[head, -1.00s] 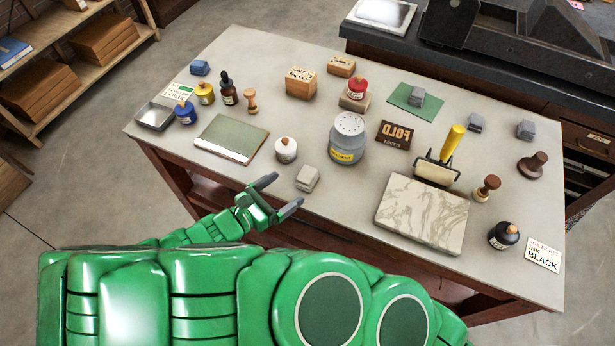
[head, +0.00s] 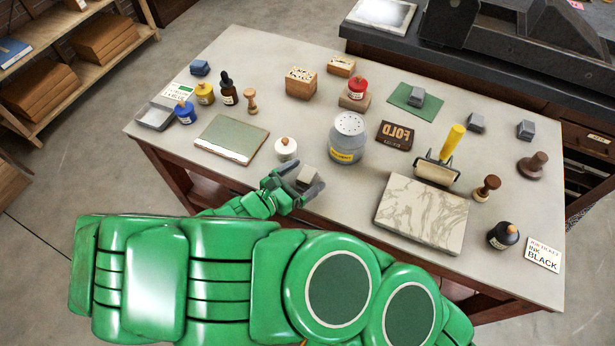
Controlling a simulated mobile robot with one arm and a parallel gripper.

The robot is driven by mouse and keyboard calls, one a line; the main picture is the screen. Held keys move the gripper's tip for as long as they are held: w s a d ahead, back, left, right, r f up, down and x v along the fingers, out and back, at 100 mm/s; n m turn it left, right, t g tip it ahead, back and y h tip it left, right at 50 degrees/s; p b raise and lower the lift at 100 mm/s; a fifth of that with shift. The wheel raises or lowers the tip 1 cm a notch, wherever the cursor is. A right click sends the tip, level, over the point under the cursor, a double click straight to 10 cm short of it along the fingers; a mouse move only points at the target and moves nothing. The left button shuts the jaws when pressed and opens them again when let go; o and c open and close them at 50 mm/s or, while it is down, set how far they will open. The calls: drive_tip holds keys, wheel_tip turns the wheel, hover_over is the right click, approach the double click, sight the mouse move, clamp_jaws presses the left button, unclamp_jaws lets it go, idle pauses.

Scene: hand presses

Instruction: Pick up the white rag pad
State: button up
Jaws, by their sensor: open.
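A grey solvent can (head: 347,138) stands to the right and behind. A marbled slab (head: 422,213) lies to the right, and a green-grey plate (head: 232,139) to the left. The table (head: 350,205) has bare room beside the pad.

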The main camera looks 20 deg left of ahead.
sight(303, 178)
drive_tip(key=c, duration=1.3)
drive_tip(key=shift+r, duration=0.1)
drive_tip(key=shift+r, duration=4.9)
